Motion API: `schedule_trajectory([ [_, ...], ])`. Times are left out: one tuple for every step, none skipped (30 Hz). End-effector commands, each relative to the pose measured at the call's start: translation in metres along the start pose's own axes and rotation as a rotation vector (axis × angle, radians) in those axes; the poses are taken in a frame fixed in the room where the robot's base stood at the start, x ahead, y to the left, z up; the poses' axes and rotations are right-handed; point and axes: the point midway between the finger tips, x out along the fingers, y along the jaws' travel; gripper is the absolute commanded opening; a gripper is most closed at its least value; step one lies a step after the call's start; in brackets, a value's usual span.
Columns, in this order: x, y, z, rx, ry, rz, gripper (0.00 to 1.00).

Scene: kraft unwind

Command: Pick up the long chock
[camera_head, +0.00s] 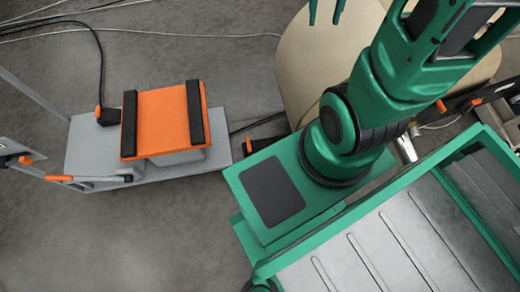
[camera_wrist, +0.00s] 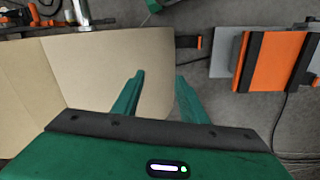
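My gripper (camera_wrist: 160,77) is open and empty in the wrist view, its two green fingers apart over a large tan kraft roll (camera_wrist: 105,65). In the head view its fingertips (camera_head: 326,8) show at the top edge, above the same roll (camera_head: 296,62). A short dark bar with an orange end (camera_wrist: 188,42) lies against the roll in the wrist view; it also shows in the head view (camera_head: 265,143). A longer dark piece with orange parts (camera_head: 462,103) is right of the roll, partly hidden by my arm. I cannot tell which piece is the long chock.
An orange pad with black strips (camera_head: 163,120) sits on a grey base (camera_head: 87,148) at left, with a cable and thin rails. Cables cross the floor (camera_head: 228,70). Bare floor lies at lower left.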

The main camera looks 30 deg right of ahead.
Motion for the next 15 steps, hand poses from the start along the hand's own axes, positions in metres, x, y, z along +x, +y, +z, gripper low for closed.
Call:
schedule_trajectory([
  [0.012, -0.009, -0.014, -0.011, -0.005, 0.011, 0.39],
  [0.018, -0.014, -0.023, -0.016, -0.001, 0.015, 0.39],
  [0.026, -0.021, -0.033, -0.023, 0.001, 0.02, 0.39],
  [0.033, -0.026, -0.041, -0.028, 0.002, 0.024, 0.39],
  [0.04, -0.032, -0.049, -0.032, 0.006, 0.027, 0.39],
  [0.05, -0.04, -0.058, -0.04, 0.008, 0.032, 0.39],
  [0.058, -0.045, -0.066, -0.046, 0.01, 0.035, 0.39],
  [0.066, -0.051, -0.073, -0.051, 0.012, 0.038, 0.39],
  [0.077, -0.059, -0.081, -0.057, 0.014, 0.041, 0.39],
  [0.086, -0.066, -0.087, -0.063, 0.016, 0.043, 0.39],
  [0.095, -0.072, -0.093, -0.07, 0.018, 0.044, 0.39],
  [0.107, -0.081, -0.101, -0.077, 0.019, 0.046, 0.39],
  [0.117, -0.087, -0.106, -0.082, 0.021, 0.047, 0.39],
  [0.127, -0.093, -0.111, -0.088, 0.023, 0.048, 0.39],
  [0.14, -0.102, -0.117, -0.095, 0.024, 0.049, 0.39],
])
